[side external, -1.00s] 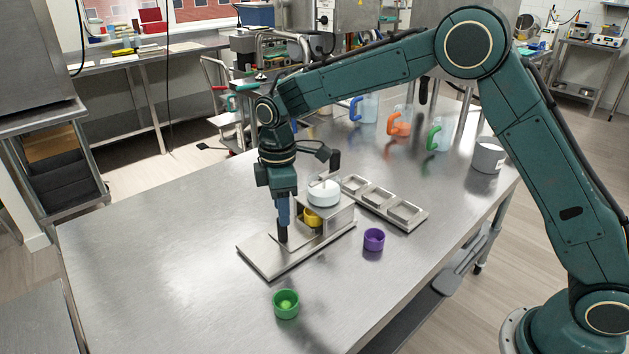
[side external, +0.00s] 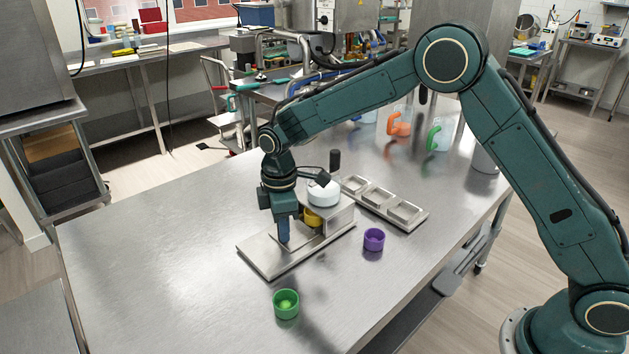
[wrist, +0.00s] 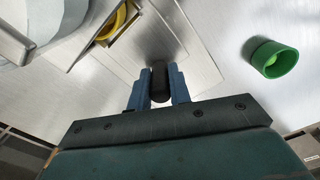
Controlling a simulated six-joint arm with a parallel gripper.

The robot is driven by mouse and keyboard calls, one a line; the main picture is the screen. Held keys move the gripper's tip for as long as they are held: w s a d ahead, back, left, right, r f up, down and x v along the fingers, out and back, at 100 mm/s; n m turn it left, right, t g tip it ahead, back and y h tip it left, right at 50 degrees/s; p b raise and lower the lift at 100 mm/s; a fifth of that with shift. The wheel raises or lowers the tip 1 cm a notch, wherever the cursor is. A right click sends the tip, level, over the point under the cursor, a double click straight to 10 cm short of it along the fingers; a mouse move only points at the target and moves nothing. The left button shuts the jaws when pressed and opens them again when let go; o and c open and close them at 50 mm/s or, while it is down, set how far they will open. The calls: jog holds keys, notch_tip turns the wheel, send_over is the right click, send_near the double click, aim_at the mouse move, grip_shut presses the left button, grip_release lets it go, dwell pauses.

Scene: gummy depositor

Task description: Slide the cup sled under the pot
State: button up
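The cup sled (side external: 300,236) is a flat metal slide on a metal base plate (side external: 262,259). A yellow cup (side external: 311,217) sits at its right end, under or just in front of the white pot (side external: 323,195) on its metal stand. The yellow cup is partly seen in the wrist view (wrist: 117,20). My gripper (side external: 284,240) is low over the sled's left part. In the wrist view, its blue fingers stand on both sides of an upright black handle (wrist: 160,84), with little or no gap. I cannot tell whether they press on it.
A purple cup (side external: 374,240) stands right of the base plate. A green cup (side external: 286,304) stands in front of it. A metal tray with three wells (side external: 382,201) lies behind the stand. Coloured-handled jugs (side external: 438,137) stand farther back. The table's left side is clear.

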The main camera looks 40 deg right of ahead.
aim_at(296, 232)
grip_shut()
jog(key=shift+d, duration=1.8)
jog(key=o, duration=0.8)
grip_release()
jog(key=shift+o, duration=0.2)
jog(key=shift+r, duration=0.1)
jog(key=shift+r, duration=0.5)
notch_tip(296, 232, up, 13)
jog(key=shift+f, duration=0.15)
